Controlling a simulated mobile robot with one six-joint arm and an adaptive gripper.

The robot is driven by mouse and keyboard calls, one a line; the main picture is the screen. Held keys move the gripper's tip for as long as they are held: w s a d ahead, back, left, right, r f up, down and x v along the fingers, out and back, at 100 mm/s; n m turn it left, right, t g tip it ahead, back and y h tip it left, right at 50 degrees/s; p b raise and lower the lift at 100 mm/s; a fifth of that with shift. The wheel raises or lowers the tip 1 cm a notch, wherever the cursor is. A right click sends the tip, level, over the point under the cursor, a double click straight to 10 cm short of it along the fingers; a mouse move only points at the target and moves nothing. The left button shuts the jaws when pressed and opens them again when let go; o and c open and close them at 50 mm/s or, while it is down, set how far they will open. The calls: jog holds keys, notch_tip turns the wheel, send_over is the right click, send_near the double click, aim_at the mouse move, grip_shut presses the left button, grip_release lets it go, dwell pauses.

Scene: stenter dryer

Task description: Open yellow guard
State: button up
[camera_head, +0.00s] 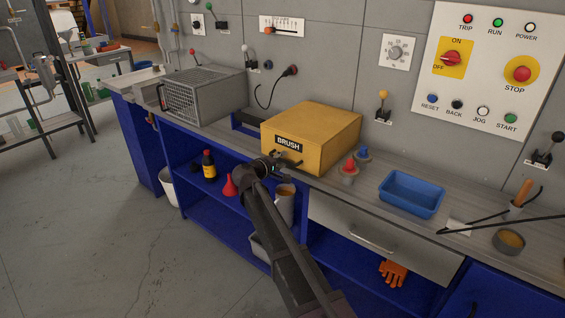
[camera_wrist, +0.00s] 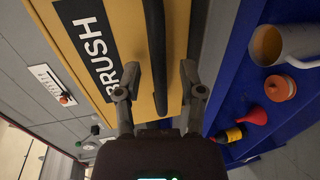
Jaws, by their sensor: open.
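The yellow guard (camera_head: 318,132) is a box-shaped cover labelled BRUSH, sitting closed on the grey bench top. It fills much of the wrist view (camera_wrist: 122,20). A dark bar handle (camera_wrist: 156,45) runs along its front face beside the label. My gripper (camera_wrist: 160,72) is open, with one finger on each side of the handle. I cannot tell whether the fingers touch it. In the head view my gripper (camera_head: 270,165) is at the guard's lower front edge, and my arm hides part of the shelf below.
A grey mesh cage (camera_head: 204,95) stands left of the guard. A mug (camera_head: 285,205), red funnel (camera_head: 230,186) and bottle (camera_head: 209,165) sit on the shelf below. A control panel (camera_head: 488,70) is on the wall.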

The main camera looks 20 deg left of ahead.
jog(key=shift+w, duration=0.15)
grip_shut()
jog(key=shift+r, duration=0.15)
